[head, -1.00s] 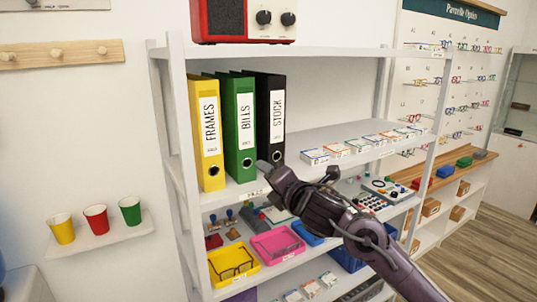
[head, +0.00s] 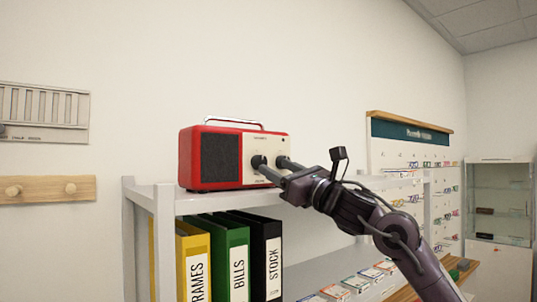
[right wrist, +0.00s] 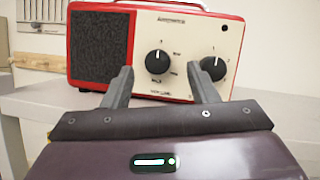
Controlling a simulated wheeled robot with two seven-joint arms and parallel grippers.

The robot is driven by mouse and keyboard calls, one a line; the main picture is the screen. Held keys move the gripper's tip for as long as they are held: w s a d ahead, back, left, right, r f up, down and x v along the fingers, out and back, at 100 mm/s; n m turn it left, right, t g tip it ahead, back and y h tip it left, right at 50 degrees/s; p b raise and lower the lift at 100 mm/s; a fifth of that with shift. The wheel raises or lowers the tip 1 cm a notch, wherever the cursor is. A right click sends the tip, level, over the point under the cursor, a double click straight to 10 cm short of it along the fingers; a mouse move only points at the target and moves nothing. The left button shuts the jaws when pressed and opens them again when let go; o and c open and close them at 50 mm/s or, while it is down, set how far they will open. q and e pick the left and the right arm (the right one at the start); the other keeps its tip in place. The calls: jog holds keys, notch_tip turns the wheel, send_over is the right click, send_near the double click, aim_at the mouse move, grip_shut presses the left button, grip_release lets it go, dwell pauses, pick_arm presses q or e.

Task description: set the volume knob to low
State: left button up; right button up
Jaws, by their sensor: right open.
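A red radio (head: 210,158) with a pale front panel stands on the top shelf; it also shows in the right wrist view (right wrist: 100,50). Its panel has a left black knob (right wrist: 158,63) and a right black knob (right wrist: 213,69), each with a white mark towards the top. The small print around them is too blurred to read, so I cannot tell which is the volume knob. My right gripper (head: 270,170) is open at the panel. In the right wrist view its fingers (right wrist: 160,74) lie either side of the left knob; contact cannot be told. My left gripper is not in view.
The white top shelf (head: 150,190) carries the radio. Yellow, green (head: 232,238) and black binders stand on the shelf below. A wooden peg rail (head: 45,190) is on the wall at left, and an eyewear display board (head: 400,150) is at right.

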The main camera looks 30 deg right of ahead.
aim_at(263, 162)
jog(key=x, duration=0.2)
jog(key=p+x, duration=0.1)
jog(key=shift+w+a+f, duration=0.15)
jog(key=shift+w+a, duration=0.05)
jog(key=shift+w, duration=0.2)
jog(key=shift+w+p, duration=0.3)
jog(key=shift+w, duration=0.1)
jog(key=shift+s, duration=0.1)
jog(key=c, duration=0.5)
jog(key=shift+c, duration=1.1)
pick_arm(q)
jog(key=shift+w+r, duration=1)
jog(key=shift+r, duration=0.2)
pick_arm(e)
jog(key=shift+c, duration=1.2)
